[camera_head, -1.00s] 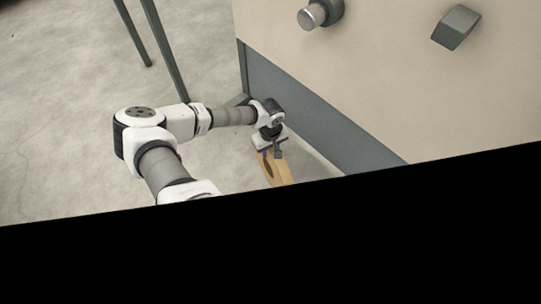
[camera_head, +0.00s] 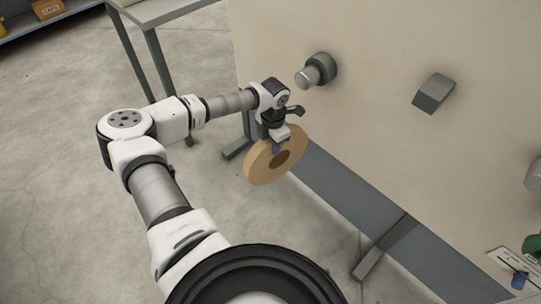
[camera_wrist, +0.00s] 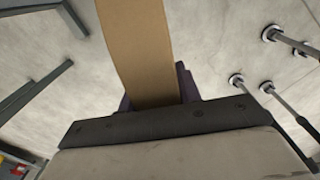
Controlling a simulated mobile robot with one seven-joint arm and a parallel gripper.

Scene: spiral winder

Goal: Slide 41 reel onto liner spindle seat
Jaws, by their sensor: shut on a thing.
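A tan ring-shaped reel (camera_head: 258,168) with a dark centre hole hangs below my gripper (camera_head: 277,146) in the head view. My gripper is shut on the reel's upper rim. In the wrist view the reel (camera_wrist: 138,45) shows as a broad brown band running up between the fingers. A round spindle with a pale metal end and dark collar (camera_head: 316,72) sticks out of the beige panel, above and right of the reel and apart from it. I cannot tell from the pictures whether this is the liner spindle. No number is readable on the reel.
The beige panel (camera_head: 400,150) has a dark angular block (camera_head: 433,93) right of the spindle and another pale cylinder (camera_head: 534,175) at the right edge. A grey table (camera_head: 160,12) stands behind at the left. The floor left of my arm is clear.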

